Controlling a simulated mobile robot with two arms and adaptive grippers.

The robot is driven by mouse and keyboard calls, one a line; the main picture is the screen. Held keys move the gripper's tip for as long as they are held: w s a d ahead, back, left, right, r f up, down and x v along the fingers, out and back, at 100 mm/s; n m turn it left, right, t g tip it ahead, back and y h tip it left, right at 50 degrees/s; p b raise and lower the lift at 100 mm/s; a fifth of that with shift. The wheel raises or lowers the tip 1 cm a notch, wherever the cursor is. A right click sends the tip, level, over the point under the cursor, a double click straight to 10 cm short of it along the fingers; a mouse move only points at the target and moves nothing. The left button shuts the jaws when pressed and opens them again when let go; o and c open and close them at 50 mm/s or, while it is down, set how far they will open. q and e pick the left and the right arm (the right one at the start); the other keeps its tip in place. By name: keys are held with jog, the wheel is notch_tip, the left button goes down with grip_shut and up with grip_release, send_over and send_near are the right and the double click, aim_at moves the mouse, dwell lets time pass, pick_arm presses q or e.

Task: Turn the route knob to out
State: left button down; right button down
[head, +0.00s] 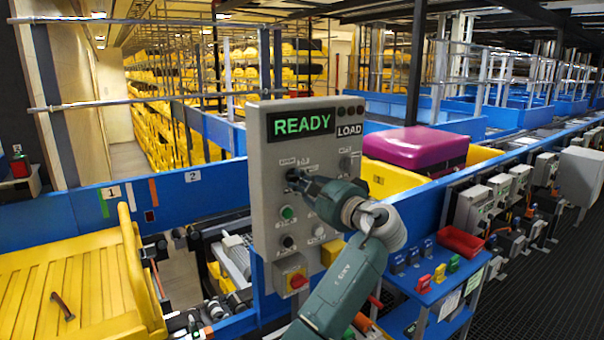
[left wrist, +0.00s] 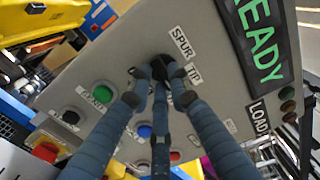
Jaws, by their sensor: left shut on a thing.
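The grey control panel (head: 262,160) stands upright in the middle of the head view, with a green READY display (head: 301,123) and a LOAD sign. My left gripper (head: 298,180) reaches its upper left knob from the right. In the left wrist view, the fingers of my left gripper (left wrist: 163,76) are closed around this black knob (left wrist: 162,62), beside labels SPUR and TIP. The fingers hide part of the knob, so its pointing direction is unclear. Another dark knob (head: 345,163) sits at the panel's upper right. I cannot read a route or out label. My right gripper is not in view.
Below the held knob are a green button (head: 287,213), a black knob (head: 288,242) and a red stop button (head: 298,281). A yellow tray (head: 75,285) lies at left.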

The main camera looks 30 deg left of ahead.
pick_arm(q)
jog(key=m+p, duration=0.4)
jog(key=shift+r, duration=0.15)
jog(key=shift+s+m+p, duration=0.1)
jog(key=shift+m+p, duration=0.5)
jog(key=shift+m, duration=0.1)
jog(key=shift+f, duration=0.2)
jog(key=c, duration=1.6)
grip_release()
jog(key=v, duration=1.2)
